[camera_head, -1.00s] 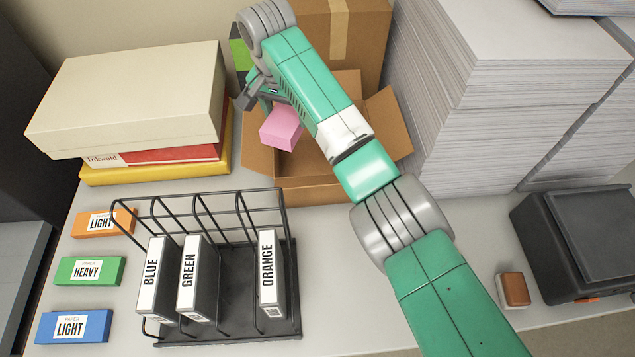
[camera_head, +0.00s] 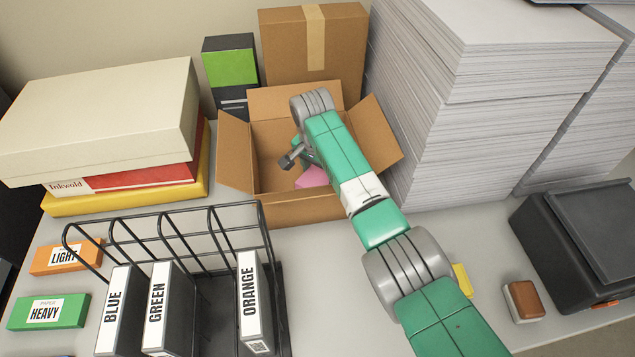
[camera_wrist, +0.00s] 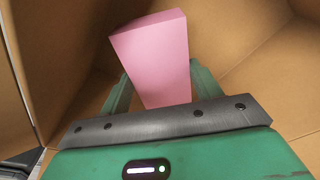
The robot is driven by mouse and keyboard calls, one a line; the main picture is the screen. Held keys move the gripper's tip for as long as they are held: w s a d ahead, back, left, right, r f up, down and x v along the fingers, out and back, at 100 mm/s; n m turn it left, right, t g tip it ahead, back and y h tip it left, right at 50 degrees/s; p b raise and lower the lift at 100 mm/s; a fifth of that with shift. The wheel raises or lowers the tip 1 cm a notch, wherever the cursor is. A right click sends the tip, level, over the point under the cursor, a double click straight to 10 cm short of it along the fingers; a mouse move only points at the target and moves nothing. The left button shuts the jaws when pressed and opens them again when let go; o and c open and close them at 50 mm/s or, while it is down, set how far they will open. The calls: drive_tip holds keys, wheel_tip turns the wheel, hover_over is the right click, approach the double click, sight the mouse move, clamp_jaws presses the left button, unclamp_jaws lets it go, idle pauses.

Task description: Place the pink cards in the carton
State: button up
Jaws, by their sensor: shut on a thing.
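The pink cards (camera_head: 312,178) are a small pink block, mostly hidden behind my arm in the head view. The open carton (camera_head: 285,209) stands at the back middle of the table with its flaps spread. My gripper (camera_wrist: 152,85) is shut on the pink cards (camera_wrist: 155,60), with a finger on each side of the block in the wrist view. The gripper and cards are down inside the carton's opening, with brown cardboard walls around them in the wrist view. I cannot tell whether the cards touch the carton's floor.
A closed brown box (camera_head: 340,50) and a black-and-green box (camera_head: 230,70) stand behind the carton. Paper stacks (camera_head: 470,120) rise close on its right. A cream box (camera_head: 100,115) on books is at left. A wire rack (camera_head: 215,310) with labelled boxes is in front.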

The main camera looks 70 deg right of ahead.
sight(319, 175)
drive_tip(key=shift+f+b, duration=0.5)
drive_tip(key=shift+f, duration=1.3)
drive_tip(key=shift+f, duration=0.2)
drive_tip(key=o, duration=1.3)
drive_tip(key=shift+c, duration=0.2)
drive_tip(key=shift+r, duration=0.1)
drive_tip(key=r+p, duration=0.1)
drive_tip(key=r, duration=0.3)
drive_tip(key=a+r+p, duration=0.1)
drive_tip(key=r, duration=0.3)
drive_tip(key=r+p, duration=0.1)
drive_tip(key=r, duration=0.3)
drive_tip(key=shift+w+a, duration=0.15)
drive_tip(key=shift+a, duration=0.05)
